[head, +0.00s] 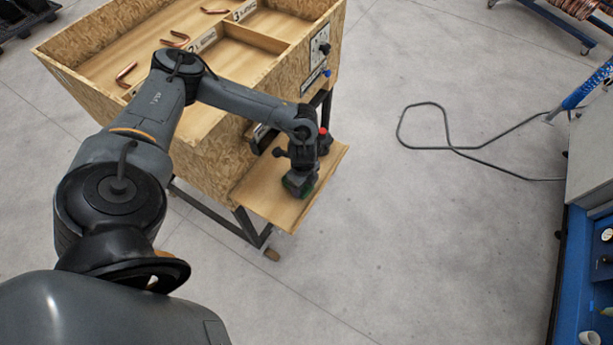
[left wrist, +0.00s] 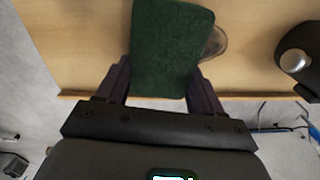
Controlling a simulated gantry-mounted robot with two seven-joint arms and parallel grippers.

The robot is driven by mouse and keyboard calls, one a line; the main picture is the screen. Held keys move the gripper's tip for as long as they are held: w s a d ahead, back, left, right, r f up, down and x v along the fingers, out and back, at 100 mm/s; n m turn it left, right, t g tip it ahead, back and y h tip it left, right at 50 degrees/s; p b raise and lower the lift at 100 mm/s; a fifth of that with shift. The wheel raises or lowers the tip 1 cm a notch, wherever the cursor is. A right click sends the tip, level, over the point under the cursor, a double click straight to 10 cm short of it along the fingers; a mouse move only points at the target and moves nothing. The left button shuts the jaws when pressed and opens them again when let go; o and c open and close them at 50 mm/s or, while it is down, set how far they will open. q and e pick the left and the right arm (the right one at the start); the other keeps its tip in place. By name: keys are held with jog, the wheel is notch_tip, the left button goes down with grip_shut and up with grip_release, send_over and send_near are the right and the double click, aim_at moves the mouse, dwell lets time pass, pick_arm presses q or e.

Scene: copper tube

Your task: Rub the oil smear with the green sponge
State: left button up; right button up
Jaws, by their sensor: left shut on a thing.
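The green sponge (left wrist: 171,50) is between the two fingers of my left gripper (left wrist: 160,82), which is shut on it. In the head view my left gripper (head: 300,183) is low over the wooden shelf (head: 272,204) at the front of the bin, with a little green of the sponge showing beneath it. A dark, glossy round patch, likely the oil smear (left wrist: 217,42), shows on the wood just right of the sponge in the left wrist view. The sponge overlaps its left side. I cannot tell whether the sponge touches the wood. My right gripper is not in view.
A dark object with a round metal knob (left wrist: 296,62) stands right of the sponge on the shelf. A wooden bin (head: 110,50) with compartments holds several copper tubes behind the shelf. A cable (head: 440,148) lies on the floor, and a blue bench (head: 575,270) stands at right.

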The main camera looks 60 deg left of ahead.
pick_arm(q)
jog(key=shift+s+d+p, duration=0.1)
jog(key=shift+s+p, duration=0.15)
jog(key=shift+p, duration=0.25)
jog(key=shift+w+a+f, duration=0.1)
jog(key=shift+w+a, duration=0.35)
jog(key=shift+w, duration=0.15)
jog(key=shift+w+a, duration=0.3)
jog(key=shift+w, duration=0.2)
jog(key=shift+w+a, duration=0.25)
jog(key=shift+w, duration=0.25)
jog(key=shift+w+a+b, duration=0.35)
jog(key=shift+w+a, duration=0.2)
jog(key=shift+w, duration=0.3)
jog(key=shift+w+a+b, duration=0.35)
jog(key=shift+w+a, duration=0.15)
jog(key=shift+w, duration=0.3)
notch_tip(320, 180, up, 5)
jog(key=p, duration=0.5)
jog(key=shift+r+p, duration=0.5)
jog(key=shift+p, duration=0.05)
jog(key=shift+r, duration=0.1)
